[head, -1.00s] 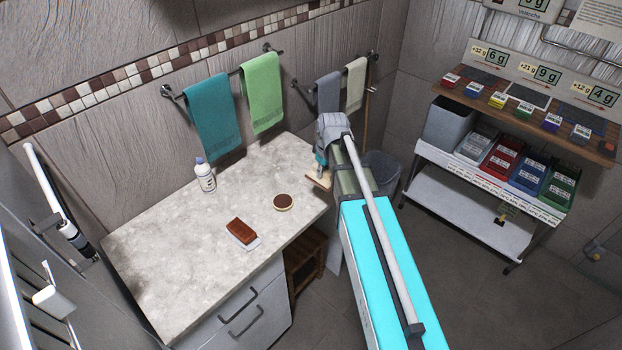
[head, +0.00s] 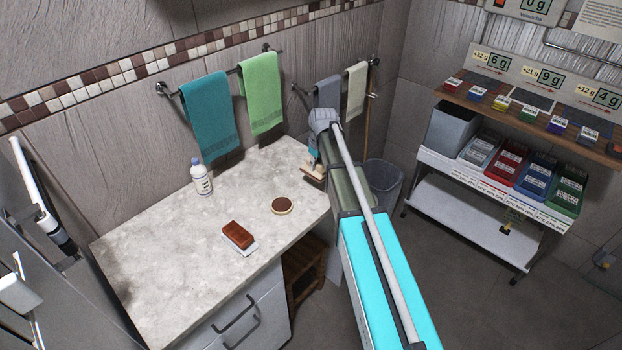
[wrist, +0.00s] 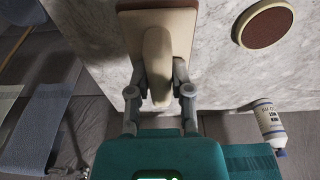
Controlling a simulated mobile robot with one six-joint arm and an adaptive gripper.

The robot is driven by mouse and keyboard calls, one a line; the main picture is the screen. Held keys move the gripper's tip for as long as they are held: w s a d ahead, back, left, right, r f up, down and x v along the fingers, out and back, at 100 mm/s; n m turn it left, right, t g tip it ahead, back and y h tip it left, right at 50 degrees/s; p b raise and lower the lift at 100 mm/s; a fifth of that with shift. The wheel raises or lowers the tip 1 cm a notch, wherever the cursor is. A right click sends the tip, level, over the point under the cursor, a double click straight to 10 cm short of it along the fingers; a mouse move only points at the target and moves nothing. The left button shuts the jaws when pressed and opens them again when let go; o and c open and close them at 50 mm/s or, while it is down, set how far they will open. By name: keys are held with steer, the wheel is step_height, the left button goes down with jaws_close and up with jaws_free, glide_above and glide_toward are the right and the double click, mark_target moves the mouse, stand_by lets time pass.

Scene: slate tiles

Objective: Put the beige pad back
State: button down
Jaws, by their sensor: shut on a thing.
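The beige pad (wrist: 186,38) has a flat plate and a raised handle (wrist: 157,62). My gripper (wrist: 160,76) is shut around the handle, one finger on each side. In the head view the beige pad (head: 313,173) is at the far right corner of the stone counter, small and partly hidden by my arm. I cannot tell whether it touches the counter. A reddish-brown block on a pale base (head: 238,237) lies near the counter's front. A round brown pad with a beige rim (head: 282,206) lies between them; it also shows in the wrist view (wrist: 265,22).
A white bottle (head: 201,178) stands at the counter's back. Towels hang on the wall behind. A grey bin (head: 384,182) stands right of the counter, with a shelf of coloured boxes (head: 505,162) beyond. The counter's left half is clear.

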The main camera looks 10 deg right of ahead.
mark_target(314, 172)
steer(key=shift+w+f+b, duration=1)
steer(key=shift+w+f, duration=0.2)
steer(key=shift+f, duration=0.25)
steer(key=shift+w+f+b, duration=0.45)
steer(key=shift+f+b, duration=0.15)
steer(key=shift+b, duration=0.05)
steer(key=shift+f+b, duration=1.4)
steer(key=shift+f, duration=0.15)
steer(key=c, duration=0.5)
jaws_free()
steer(key=shift+c, duration=0.2)
steer(key=shift+r, duration=0.2)
steer(key=r+p, duration=0.4)
steer(key=s+r+p, duration=0.1)
steer(key=r+p, duration=0.3)
steer(key=d+r+p, duration=0.1)
steer(key=r+p, duration=0.3)
steer(key=shift+s, duration=0.3)
